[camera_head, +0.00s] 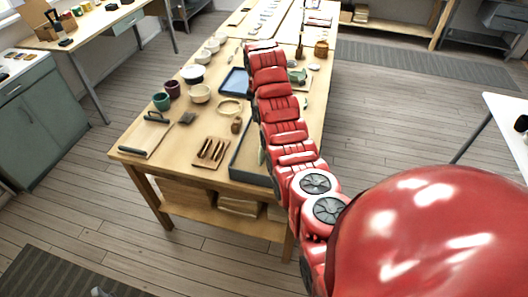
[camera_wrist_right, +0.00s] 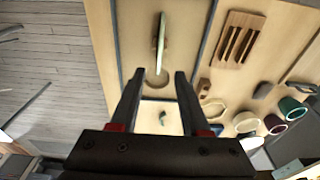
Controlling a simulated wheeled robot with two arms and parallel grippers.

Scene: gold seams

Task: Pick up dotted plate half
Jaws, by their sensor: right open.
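A pale green plate piece (camera_wrist_right: 160,42) stands edge-on in a grey-rimmed tray (camera_wrist_right: 207,40) in the right wrist view; its dots cannot be made out. In the head view a sliver of it (camera_head: 261,157) shows inside the tray (camera_head: 240,168), beside my red right arm. My right gripper (camera_wrist_right: 157,88) is open and empty, with its fingertips apart and pointing toward the tray. A gap shows between the fingertips and the piece. In the head view my right arm hides this gripper.
A small green piece (camera_wrist_right: 162,118) lies on a white surface beyond the tray. Cups, bowls and a blue tray (camera_head: 234,82) fill the table farther back.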

